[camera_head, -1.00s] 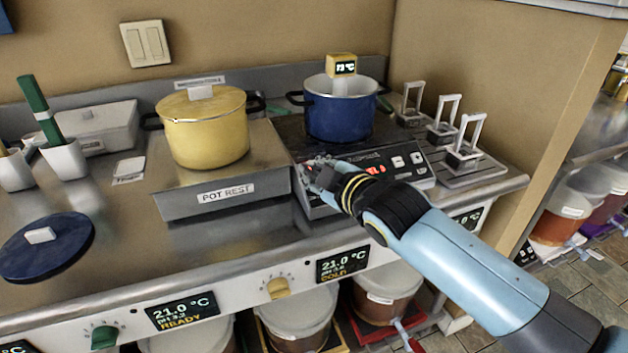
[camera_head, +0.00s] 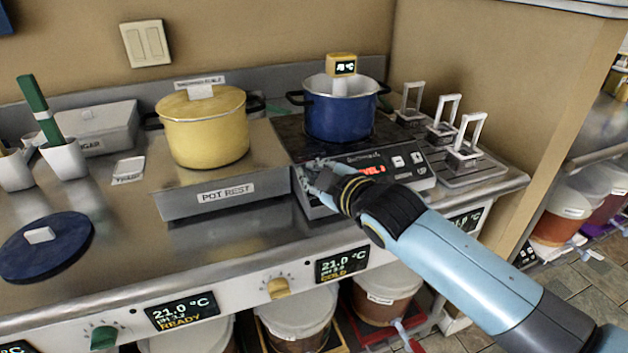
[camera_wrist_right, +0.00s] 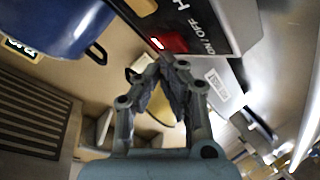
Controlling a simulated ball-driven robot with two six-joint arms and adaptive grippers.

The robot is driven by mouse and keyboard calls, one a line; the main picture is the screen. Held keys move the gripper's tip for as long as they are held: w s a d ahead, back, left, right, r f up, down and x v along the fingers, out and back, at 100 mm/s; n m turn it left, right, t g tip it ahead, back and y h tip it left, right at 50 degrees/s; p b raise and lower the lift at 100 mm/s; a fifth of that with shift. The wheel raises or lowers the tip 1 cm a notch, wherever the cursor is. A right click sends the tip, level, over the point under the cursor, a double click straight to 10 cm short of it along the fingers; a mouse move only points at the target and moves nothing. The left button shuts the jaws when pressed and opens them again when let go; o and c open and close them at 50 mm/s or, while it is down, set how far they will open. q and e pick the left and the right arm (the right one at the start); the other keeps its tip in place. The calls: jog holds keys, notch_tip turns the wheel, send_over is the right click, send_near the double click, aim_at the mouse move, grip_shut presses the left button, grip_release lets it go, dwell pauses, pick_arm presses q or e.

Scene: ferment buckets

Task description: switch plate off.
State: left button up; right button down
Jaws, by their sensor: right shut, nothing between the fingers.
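The hot plate (camera_head: 288,140) stands at the back right of the counter with a blue pot (camera_head: 338,118) on it. Its front panel has a red lit display (camera_head: 372,169) whose text is partly covered, and light buttons to the right. My right gripper (camera_head: 312,175) is shut and empty at the panel's left end, hiding the switch there in the head view. In the right wrist view, a red switch (camera_wrist_right: 175,42) with a lit white mark sits beside an ON / OFF label. My shut fingertips (camera_wrist_right: 172,65) are close to it; contact is unclear. My left gripper is out of view.
A yellow pot (camera_head: 205,135) sits on the pot rest (camera_head: 220,198) left of the plate. A yellow thermometer (camera_head: 341,65) is on the blue pot. Upright metal handles (camera_head: 468,135) stand on a rack at right. A blue lid (camera_head: 65,252) lies at front left.

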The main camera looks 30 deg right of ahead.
jog(key=shift+w+f, duration=0.25)
jog(key=shift+f, duration=0.2)
dwell(0.4)
jog(key=shift+r, duration=0.1)
jog(key=shift+s+r+p, duration=0.5)
jog(key=shift+r+p, duration=0.25)
jog(key=s+r+p, duration=0.1)
jog(key=p, duration=0.1)
jog(key=s+r+p, duration=0.1)
jog(key=r+p, duration=0.3)
jog(key=shift+s+a+r, duration=0.1)
jog(key=shift+s+a, duration=0.3)
dwell(0.4)
